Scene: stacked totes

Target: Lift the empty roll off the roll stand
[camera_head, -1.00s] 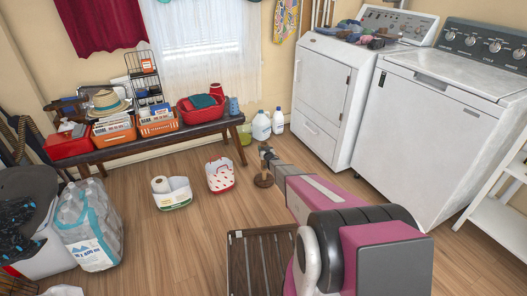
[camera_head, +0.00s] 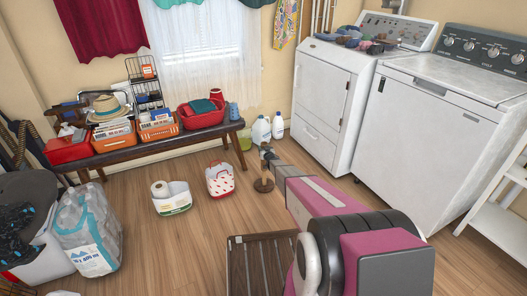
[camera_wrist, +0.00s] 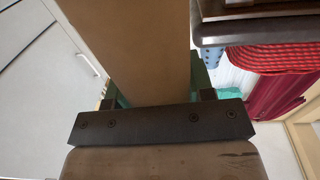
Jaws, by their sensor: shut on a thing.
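The roll stand (camera_head: 263,186) stands on the wood floor in the middle of the head view, with a round brown base. My gripper (camera_head: 266,152) is at the upper part of the stand, at the far end of my arm. In the wrist view a plain brown cardboard roll (camera_wrist: 135,45) runs up between the fingers of my gripper (camera_wrist: 157,92), which is shut on it. The roll shows no paper on it. The stand's post is mostly hidden, so I cannot tell whether the roll is clear of it.
A white bin with a paper roll (camera_head: 171,197) and a red-dotted basket (camera_head: 220,180) sit on the floor to the left. A dark slatted wooden piece (camera_head: 262,262) lies in front. A loaded bench (camera_head: 150,140) stands behind; white machines (camera_head: 325,100) stand right.

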